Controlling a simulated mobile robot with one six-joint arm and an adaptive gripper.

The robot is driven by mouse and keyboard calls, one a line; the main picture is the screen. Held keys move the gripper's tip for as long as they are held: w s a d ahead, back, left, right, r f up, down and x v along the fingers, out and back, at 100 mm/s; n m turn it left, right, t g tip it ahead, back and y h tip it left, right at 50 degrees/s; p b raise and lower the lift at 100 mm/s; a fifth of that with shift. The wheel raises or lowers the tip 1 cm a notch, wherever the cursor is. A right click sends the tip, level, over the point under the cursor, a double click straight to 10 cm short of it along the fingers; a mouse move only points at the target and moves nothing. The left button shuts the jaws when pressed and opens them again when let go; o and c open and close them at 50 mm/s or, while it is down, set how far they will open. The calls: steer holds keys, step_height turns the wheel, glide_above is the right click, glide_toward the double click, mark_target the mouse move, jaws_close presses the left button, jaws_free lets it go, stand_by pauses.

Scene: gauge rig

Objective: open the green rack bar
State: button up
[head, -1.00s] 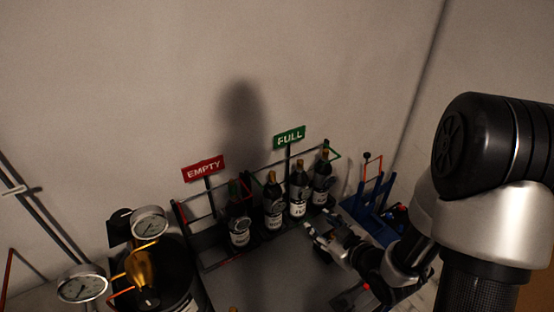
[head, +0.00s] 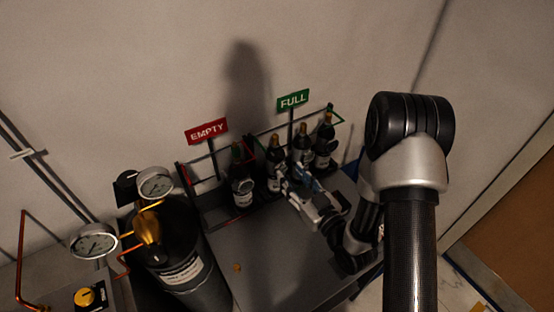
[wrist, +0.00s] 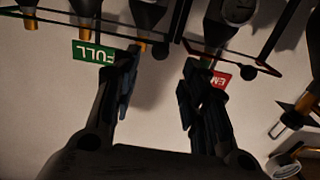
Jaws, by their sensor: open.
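The rack (head: 205,205) stands along the wall with several dark bottles in it. A green bar end (head: 337,117) shows at the rack's right end, beside the green FULL sign (head: 293,100). How far the green bar runs along the front is hidden by my arm and the bottles. My gripper (head: 287,180) is open in front of the middle bottles, left of and nearer than the green end. In the wrist view, its fingers (wrist: 160,70) are apart with nothing between them. A dark bar (wrist: 100,32) crosses above the left finger there; its colour is unclear.
The red EMPTY sign (head: 206,131) stands at the rack's left half. A dark red bar (wrist: 240,57) shows at right in the wrist view. A black cylinder (head: 190,255) with gauges (head: 155,184) stands left. The grey top (head: 270,255) before the rack is mostly clear.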

mark_target(278, 160)
steer(key=x, duration=0.8)
steer(key=shift+w+a+b, duration=0.25)
steer(key=shift+b, duration=0.15)
steer(key=shift+c, duration=0.5)
jaws_close()
